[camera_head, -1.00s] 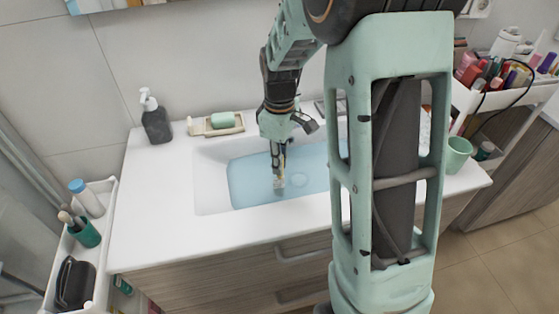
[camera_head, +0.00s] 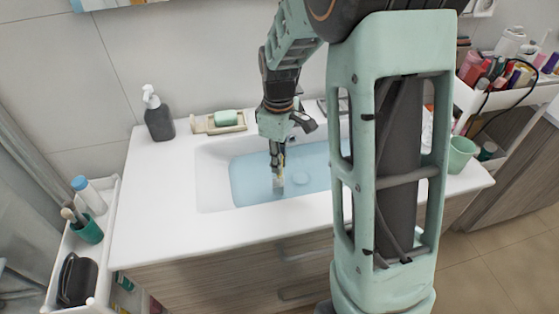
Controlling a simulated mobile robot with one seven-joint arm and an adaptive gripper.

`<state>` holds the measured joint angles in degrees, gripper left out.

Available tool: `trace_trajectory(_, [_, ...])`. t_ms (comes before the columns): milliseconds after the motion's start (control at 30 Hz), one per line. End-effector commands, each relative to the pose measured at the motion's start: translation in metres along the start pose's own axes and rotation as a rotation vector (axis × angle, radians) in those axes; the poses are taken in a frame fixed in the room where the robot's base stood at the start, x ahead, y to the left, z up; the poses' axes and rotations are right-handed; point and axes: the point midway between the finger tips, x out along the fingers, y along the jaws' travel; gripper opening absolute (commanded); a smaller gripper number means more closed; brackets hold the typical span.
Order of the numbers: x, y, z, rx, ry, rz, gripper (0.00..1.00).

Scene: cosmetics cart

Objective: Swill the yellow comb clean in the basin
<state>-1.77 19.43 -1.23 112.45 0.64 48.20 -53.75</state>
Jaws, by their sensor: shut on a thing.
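The white basin (camera_head: 212,180) is set in the white counter and holds blue water (camera_head: 250,178). My gripper (camera_head: 278,166) points down over the water, shut on the yellow comb (camera_head: 279,182). Only a small pale yellowish part of the comb shows below the fingers, at or in the water; how deep it reaches I cannot tell. My arm hides the right end of the basin.
A dark soap dispenser (camera_head: 158,118) and a green soap on a dish (camera_head: 226,118) stand behind the basin. A green cup (camera_head: 461,154) stands at the counter's right. A white cart with a teal cup (camera_head: 88,230) is at the left. The counter's left (camera_head: 150,210) is clear.

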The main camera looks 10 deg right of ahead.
Motion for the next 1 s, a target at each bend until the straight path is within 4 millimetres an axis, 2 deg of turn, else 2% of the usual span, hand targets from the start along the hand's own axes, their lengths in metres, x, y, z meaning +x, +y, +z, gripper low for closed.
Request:
trace_trajectory(500, [0.0000,0.0045,0.0063,-0.001,0.000,0.000,0.00])
trace_trajectory(1000, [0.0000,-0.0003,-0.0003,-0.001,0.000,0.000,0.00])
